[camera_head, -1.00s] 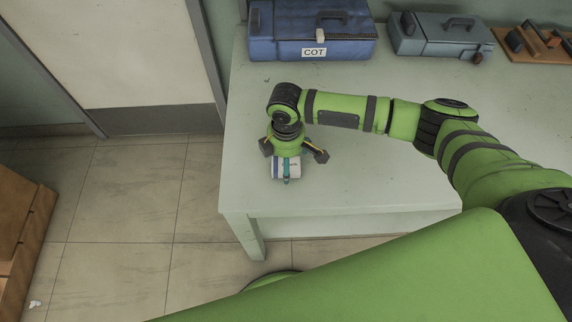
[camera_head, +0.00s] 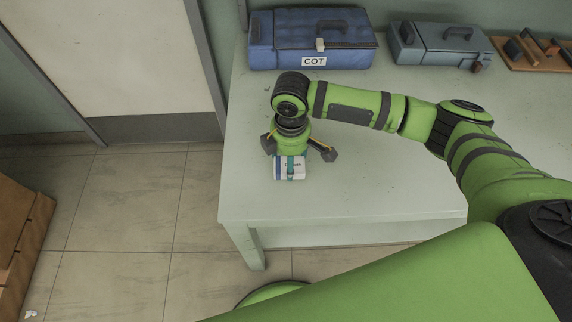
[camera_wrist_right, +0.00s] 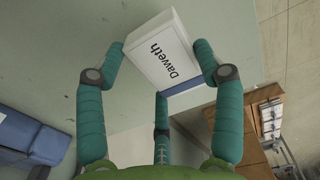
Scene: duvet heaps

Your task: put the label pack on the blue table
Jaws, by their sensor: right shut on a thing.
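The label pack (camera_head: 284,173) is a small white box with a blue end; the wrist view shows it reading "Daweth" (camera_wrist_right: 160,55). My right gripper (camera_head: 291,165) is shut on it, with teal fingers on both sides and one behind. The pack is over the left part of a pale grey-green table (camera_head: 370,195); I cannot tell whether it touches the top. No table in view is clearly blue. My left gripper is not in view.
A blue toolbox (camera_head: 285,45) marked COT, a grey-blue toolbox (camera_head: 425,45) and a wooden rack (camera_head: 530,50) stand along the table's back. The tabletop in front of them is clear apart from my arm. A brown wooden piece (camera_head: 18,235) is at the far left.

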